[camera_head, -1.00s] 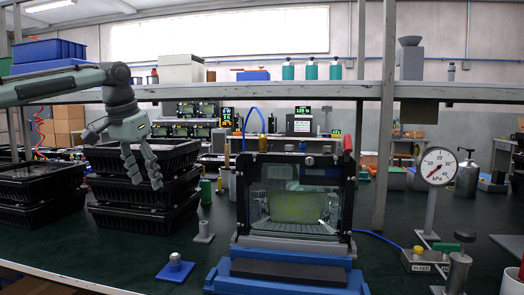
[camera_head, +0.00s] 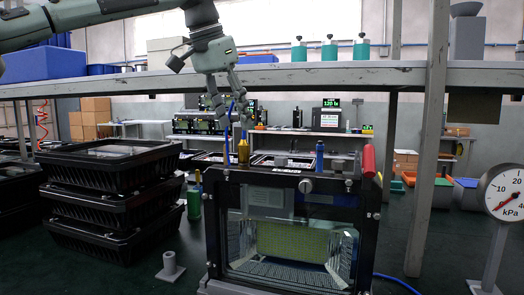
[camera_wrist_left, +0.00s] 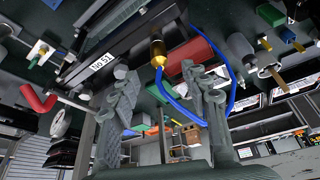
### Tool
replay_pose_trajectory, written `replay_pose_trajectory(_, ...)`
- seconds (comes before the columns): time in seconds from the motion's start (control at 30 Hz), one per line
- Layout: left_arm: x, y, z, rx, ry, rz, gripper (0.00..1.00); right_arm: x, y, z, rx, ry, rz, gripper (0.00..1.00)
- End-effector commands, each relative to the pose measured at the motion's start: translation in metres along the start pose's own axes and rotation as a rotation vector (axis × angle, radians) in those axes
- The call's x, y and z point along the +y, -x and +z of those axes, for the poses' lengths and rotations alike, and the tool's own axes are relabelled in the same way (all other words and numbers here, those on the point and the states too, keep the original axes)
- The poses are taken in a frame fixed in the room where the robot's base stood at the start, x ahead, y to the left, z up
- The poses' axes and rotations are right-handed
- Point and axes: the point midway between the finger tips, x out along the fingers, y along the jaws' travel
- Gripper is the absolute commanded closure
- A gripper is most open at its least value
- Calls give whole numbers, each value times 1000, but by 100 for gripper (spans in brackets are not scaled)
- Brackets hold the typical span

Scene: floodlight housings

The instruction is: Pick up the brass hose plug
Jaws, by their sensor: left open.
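The brass hose plug (camera_head: 243,151) stands upright on the top edge of the black floodlight housing fixture (camera_head: 290,180), toward its left end, with a thin blue hose by it. In the left wrist view the brass plug (camera_wrist_left: 158,53) shows beyond the fingertips, and the blue hose (camera_wrist_left: 230,75) loops beside it. My left gripper (camera_head: 231,122) points down just above the plug; it is open and empty. Its two fingers (camera_wrist_left: 162,95) stand apart in the wrist view, with the plug lying between their lines. My right gripper is not in view.
A blue plug (camera_head: 319,157) and a red cylinder (camera_head: 369,160) stand on the same fixture, to the right. Stacked black trays (camera_head: 105,190) are at the left. A grey shelf (camera_head: 320,75) crosses behind the arm. A pressure gauge (camera_head: 507,195) is at the far right.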

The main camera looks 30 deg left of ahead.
Motion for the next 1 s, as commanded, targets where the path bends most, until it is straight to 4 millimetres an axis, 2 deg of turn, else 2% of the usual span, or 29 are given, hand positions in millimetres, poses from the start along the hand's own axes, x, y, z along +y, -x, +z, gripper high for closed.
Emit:
replay_pose_trajectory(0.3,0,-31,1,-3,-1,1,53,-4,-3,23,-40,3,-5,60)
replay_pose_trajectory(0.6,1,-72,-1,-2,0,0,53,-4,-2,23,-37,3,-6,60)
replay_pose_trajectory(0.9,1,-78,-1,0,0,0,53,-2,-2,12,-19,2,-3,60)
replay_pose_trajectory(1.0,1,-78,-1,0,0,0,65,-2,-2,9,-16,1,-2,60)
